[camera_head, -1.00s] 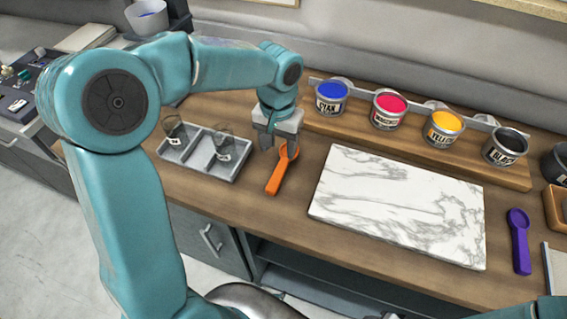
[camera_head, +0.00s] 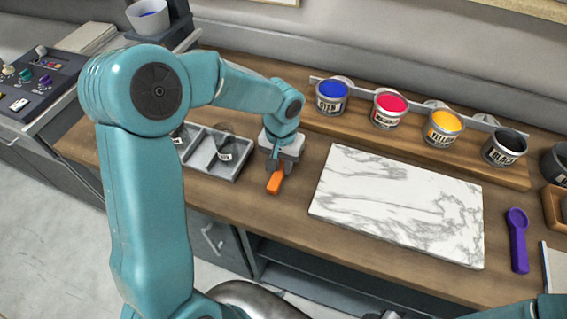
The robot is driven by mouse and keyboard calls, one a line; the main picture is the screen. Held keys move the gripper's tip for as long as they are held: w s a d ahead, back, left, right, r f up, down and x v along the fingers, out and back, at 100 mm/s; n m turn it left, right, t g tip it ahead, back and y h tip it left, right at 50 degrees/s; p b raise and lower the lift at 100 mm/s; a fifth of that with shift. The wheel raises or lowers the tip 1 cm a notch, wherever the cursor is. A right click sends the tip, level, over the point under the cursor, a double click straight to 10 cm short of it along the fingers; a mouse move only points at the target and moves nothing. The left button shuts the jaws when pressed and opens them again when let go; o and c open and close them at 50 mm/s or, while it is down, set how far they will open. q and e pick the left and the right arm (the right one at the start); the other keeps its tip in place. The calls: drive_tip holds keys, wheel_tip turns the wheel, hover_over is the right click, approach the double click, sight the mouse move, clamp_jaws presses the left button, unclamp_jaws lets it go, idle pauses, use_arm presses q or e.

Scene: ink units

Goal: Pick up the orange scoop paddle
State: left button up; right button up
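The orange scoop paddle (camera_head: 274,183) lies on the wooden counter between the grey tray and the marble slab. Only the near end of its handle shows; the rest is hidden by my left gripper (camera_head: 277,168). The gripper points down over the handle, with its fingertips at or close to it. I cannot tell whether the fingers are closed on the handle. My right gripper is not in view; only a bit of my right arm shows at the lower right corner.
A grey tray (camera_head: 237,170) with glass cups stands just left of the gripper. A white marble slab (camera_head: 400,205) lies to the right. A purple scoop (camera_head: 518,241) lies far right.

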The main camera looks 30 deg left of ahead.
sight(282, 167)
use_arm(q)
clamp_jaws()
drive_tip(key=shift+w+r, duration=0.1)
drive_tip(key=shift+r, duration=0.15)
wheel_tip(282, 167, up, 20)
drive_tip(key=shift+f, duration=0.25)
drive_tip(key=shift+o, duration=1.3)
unclamp_jaws()
clamp_jaws()
